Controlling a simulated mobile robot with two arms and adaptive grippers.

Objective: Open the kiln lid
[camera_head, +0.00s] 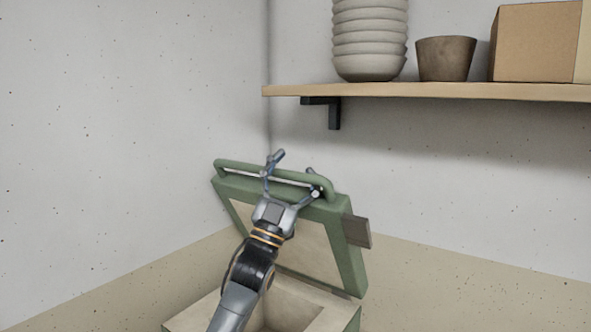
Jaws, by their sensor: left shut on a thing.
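The green kiln lid (352,250) stands raised, tilted up steeply, with its pale inner panel facing me. A green bar handle (240,168) runs along its upper edge. The kiln body (345,316) is at the bottom of the view, and its pale inside shows partly behind my arm. My left gripper (294,170) is at the handle, its fingers on the bar near the middle and right part, shut on it. My left arm hides part of the lid and the kiln opening. My right gripper is out of view.
A wooden shelf (440,91) on a black bracket (334,112) is on the wall above right. It holds stacked pale bowls (370,40), a brown pot (445,58) and a cardboard box (535,42). Walls meet in a corner behind the lid. The wall at left is bare.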

